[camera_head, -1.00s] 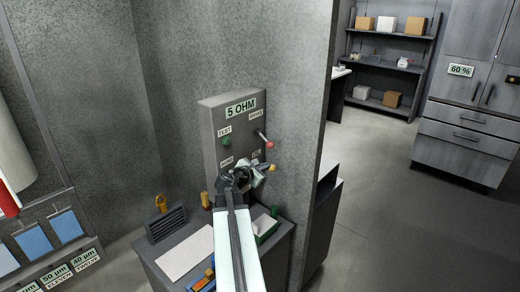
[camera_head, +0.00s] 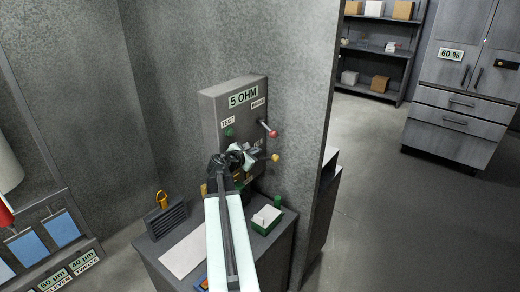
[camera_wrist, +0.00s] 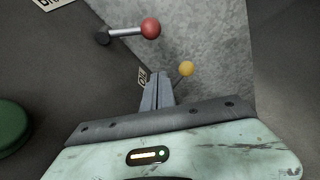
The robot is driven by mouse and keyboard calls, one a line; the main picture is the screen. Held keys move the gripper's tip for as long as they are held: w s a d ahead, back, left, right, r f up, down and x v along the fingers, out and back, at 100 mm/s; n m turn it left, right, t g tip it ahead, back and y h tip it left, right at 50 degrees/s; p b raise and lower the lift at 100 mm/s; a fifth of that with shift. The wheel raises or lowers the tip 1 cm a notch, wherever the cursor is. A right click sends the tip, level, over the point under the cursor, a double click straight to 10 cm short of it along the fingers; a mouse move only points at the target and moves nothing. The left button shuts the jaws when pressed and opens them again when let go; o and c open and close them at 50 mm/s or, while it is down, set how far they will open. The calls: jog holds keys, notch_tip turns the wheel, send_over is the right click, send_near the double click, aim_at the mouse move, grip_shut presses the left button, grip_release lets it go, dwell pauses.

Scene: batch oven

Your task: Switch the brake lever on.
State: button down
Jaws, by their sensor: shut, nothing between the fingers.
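The control panel (camera_head: 212,112) marked 5 OHM stands against a grey wall. The brake lever (camera_head: 273,134), a metal rod with a red ball, sticks out below the BRAKE label (camera_head: 258,103). In the wrist view the red ball (camera_wrist: 151,27) is above and ahead of my fingers, its rod running left to a dark pivot (camera_wrist: 102,38). My gripper (camera_head: 250,160) is shut and empty in front of the panel, below and left of the red ball and apart from it. Its closed fingers also show in the wrist view (camera_wrist: 158,90). My gripper hides the panel's lower part.
A lever with a yellow ball (camera_head: 276,157) sits just right of my gripper; in the wrist view its ball (camera_wrist: 186,68) is close beyond the fingertips. A green button (camera_head: 229,132) is under the TEST label. Below is a bench (camera_head: 150,248) with a green box (camera_head: 262,222).

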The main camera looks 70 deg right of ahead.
aim_at(268, 129)
jog(key=w+b+x, duration=0.1)
jog(key=b+x, duration=0.1)
jog(key=x, duration=0.6)
jog(key=s+r+p, duration=0.1)
jog(key=r+p, duration=0.1)
jog(key=s+r+p, duration=0.1)
jog(key=r+p, duration=0.1)
jog(key=shift+s+a, duration=0.2)
jog(key=shift+s, duration=0.1)
jog(key=shift+f, duration=0.1)
